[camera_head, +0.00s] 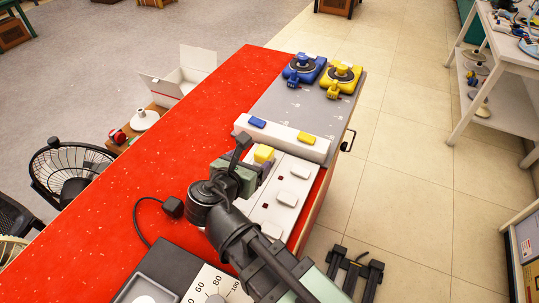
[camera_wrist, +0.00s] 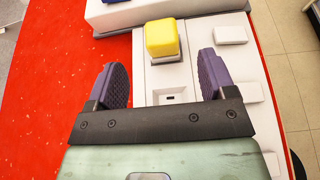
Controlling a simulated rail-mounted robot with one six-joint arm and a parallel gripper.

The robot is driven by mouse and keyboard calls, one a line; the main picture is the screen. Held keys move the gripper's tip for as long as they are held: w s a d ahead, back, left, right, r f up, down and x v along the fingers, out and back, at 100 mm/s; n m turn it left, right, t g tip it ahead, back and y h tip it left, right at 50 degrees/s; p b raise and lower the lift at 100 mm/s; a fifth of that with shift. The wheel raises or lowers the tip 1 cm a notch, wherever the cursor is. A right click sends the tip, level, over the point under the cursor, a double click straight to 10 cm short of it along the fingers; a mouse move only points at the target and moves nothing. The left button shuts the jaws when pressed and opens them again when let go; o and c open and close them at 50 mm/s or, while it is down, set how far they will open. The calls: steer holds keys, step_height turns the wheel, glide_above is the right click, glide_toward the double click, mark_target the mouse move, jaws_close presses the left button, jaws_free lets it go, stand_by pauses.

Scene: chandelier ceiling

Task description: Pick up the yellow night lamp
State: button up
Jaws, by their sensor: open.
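The yellow night lamp (camera_wrist: 161,37) is a small rounded yellow cube on a white base, on the white socket panel. In the head view the yellow lamp (camera_head: 263,153) shows just beyond my gripper, partly hidden by it. My gripper (camera_wrist: 166,82) is open in the wrist view, with one dark purple finger on each side of the panel's middle column. The lamp lies ahead of the fingertips, between their lines, and the space between the fingers is empty. In the head view my gripper (camera_head: 252,170) hangs over the panel.
The white socket panel (camera_head: 287,195) has several white switches. A raised white bar (camera_head: 310,145) with a blue and a yellow button stands behind the lamp. Blue (camera_head: 303,68) and yellow (camera_head: 341,77) devices sit at the far end. The red tabletop (camera_head: 150,170) is mostly clear at left.

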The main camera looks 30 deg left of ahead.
mark_target(263, 152)
steer(key=b+x, duration=0.1)
steer(key=x, duration=0.3)
steer(key=shift+f, duration=0.1)
steer(key=b+x, duration=0.2)
steer(key=x, duration=0.3)
steer(key=shift+f, duration=0.2)
steer(key=shift+r, duration=0.1)
steer(key=c, duration=1.1)
steer(key=shift+r, duration=0.1)
